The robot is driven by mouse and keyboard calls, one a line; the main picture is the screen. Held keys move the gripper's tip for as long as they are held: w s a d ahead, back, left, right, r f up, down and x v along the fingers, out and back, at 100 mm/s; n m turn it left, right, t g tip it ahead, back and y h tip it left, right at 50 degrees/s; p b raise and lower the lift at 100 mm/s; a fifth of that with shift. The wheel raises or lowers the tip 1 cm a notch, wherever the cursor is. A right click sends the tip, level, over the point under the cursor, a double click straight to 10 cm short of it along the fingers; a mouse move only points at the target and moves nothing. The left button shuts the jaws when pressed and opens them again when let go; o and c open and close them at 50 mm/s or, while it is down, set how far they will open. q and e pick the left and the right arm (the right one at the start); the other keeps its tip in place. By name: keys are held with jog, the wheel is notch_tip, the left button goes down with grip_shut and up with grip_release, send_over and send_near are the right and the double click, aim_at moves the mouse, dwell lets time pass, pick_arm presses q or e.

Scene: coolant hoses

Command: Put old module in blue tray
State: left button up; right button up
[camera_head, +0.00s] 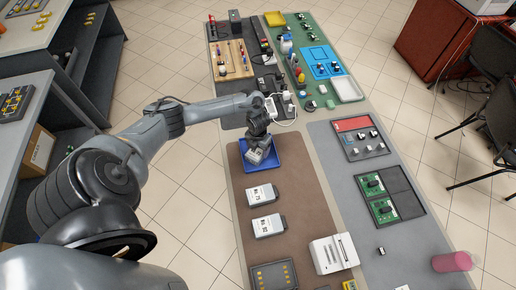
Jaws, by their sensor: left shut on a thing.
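The blue tray (273,166) lies on the brown mat near its far end. My left gripper (259,151) points down over the left part of the tray and is shut on a grey-white module (256,158). The module is tilted and sits over or in the tray; I cannot tell whether it touches the tray floor. Two similar light grey modules, one nearer (267,225) and one farther (262,195), lie on the brown mat in front of the tray. My right gripper is not in view.
A white slotted unit (333,254) and a dark tray with yellow parts (273,275) lie at the near end. Green boards (383,209) sit in a dark tray at right. Bare brown mat lies between the modules and the right strip.

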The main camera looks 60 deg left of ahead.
pick_arm(q)
jog(key=shift+f, duration=0.15)
jog(key=o, duration=1.5)
